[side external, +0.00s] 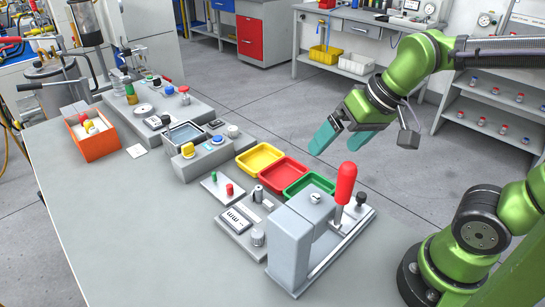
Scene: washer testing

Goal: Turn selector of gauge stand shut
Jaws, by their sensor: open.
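A low grey unit (228,229) sits near the middle of the bench, with a display plate marked "mm" (235,219) and a grey ribbed knob (258,238) at its front right corner. This looks like the gauge stand and its selector, but I cannot be sure, and the knob's setting is too small to read. My gripper (333,152) is open and empty, with teal fingers pointing down and left. In the picture it is above and to the right of the unit, over the trays' right side, and apart from everything.
A grey block with a red-handled clamp (346,183) stands right of the unit. Yellow (260,157), red (283,173) and green (309,184) trays lie behind. An orange box (95,144) and control boxes stand at left. The bench's front left is clear.

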